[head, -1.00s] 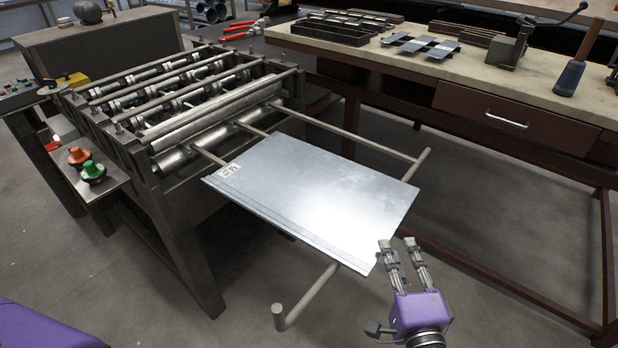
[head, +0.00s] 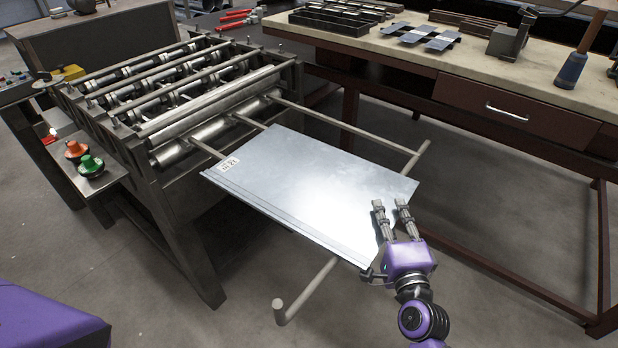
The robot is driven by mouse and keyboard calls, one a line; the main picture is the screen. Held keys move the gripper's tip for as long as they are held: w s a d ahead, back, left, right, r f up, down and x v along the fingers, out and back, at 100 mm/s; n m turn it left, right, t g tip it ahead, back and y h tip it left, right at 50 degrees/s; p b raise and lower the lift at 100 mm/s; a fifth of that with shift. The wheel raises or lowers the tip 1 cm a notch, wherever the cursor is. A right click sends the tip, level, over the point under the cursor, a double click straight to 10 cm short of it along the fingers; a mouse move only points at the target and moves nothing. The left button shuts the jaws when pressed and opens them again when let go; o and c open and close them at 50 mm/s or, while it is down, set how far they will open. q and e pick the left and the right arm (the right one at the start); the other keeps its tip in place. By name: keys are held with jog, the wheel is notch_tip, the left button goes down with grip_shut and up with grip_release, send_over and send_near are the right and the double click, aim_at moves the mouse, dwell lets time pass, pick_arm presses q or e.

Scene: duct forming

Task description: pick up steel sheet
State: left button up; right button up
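The steel sheet (head: 300,190) is a flat, shiny grey rectangle with a small label at its left corner. It lies on the outfeed rods of the roll forming machine. My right gripper (head: 391,204) is at the sheet's near right corner, its two fingers apart and pointing away from me over that edge. The fingers overlap the sheet in the picture; I cannot tell whether they touch it. My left gripper is out of view.
The roll forming machine (head: 180,185) stands at the left, with orange and green buttons (head: 83,158) beside it. Support rods (head: 307,290) stick out past the sheet. A workbench (head: 450,73) with tools runs along the back right. The floor in front is clear.

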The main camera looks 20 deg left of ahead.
grip_shut()
jog(key=shift+r, duration=0.15)
